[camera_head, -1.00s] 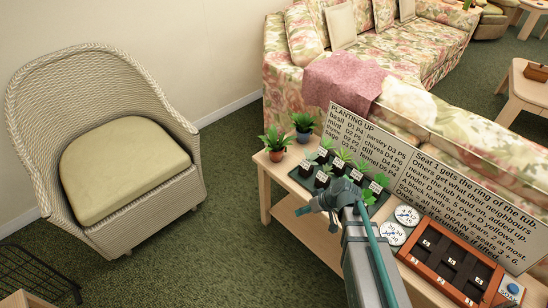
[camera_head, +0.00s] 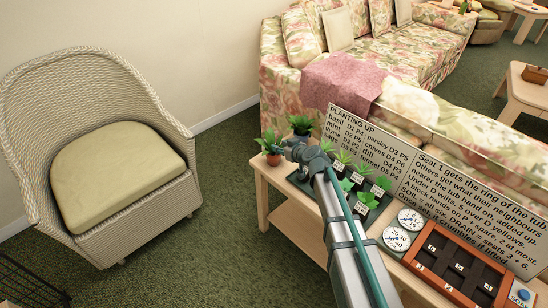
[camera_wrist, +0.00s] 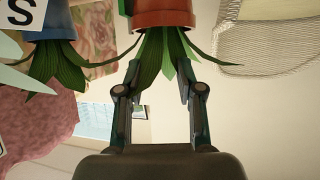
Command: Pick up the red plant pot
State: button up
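The red plant pot (camera_head: 273,159), a terracotta-red pot with a spiky green plant, stands at the left end of the wooden table. My gripper (camera_head: 290,149) is just to its right in the head view, at about plant height. In the wrist view, which appears inverted, the red pot (camera_wrist: 162,18) is at the top centre. Its leaves (camera_wrist: 160,58) hang toward my gripper (camera_wrist: 158,75), whose two fingers are spread apart on either side of the leaf tips. Nothing is gripped. The pot's lower part is cut off in the wrist view.
A blue pot (camera_wrist: 58,22) with a similar plant stands close beside the red one. A dark tray of labelled seedlings (camera_head: 300,181), two dials (camera_head: 397,238), a seat block (camera_head: 455,262) and a text board (camera_head: 360,138) crowd the table. A wicker chair (camera_head: 95,150) stands left.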

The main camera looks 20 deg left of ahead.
aim_at(274, 153)
jog(key=shift+p+x, duration=0.5)
jog(key=shift+x, duration=2.15)
jog(key=shift+s+a, duration=0.1)
jog(key=shift+s, duration=0.15)
jog(key=shift+c, duration=0.2)
grip_shut()
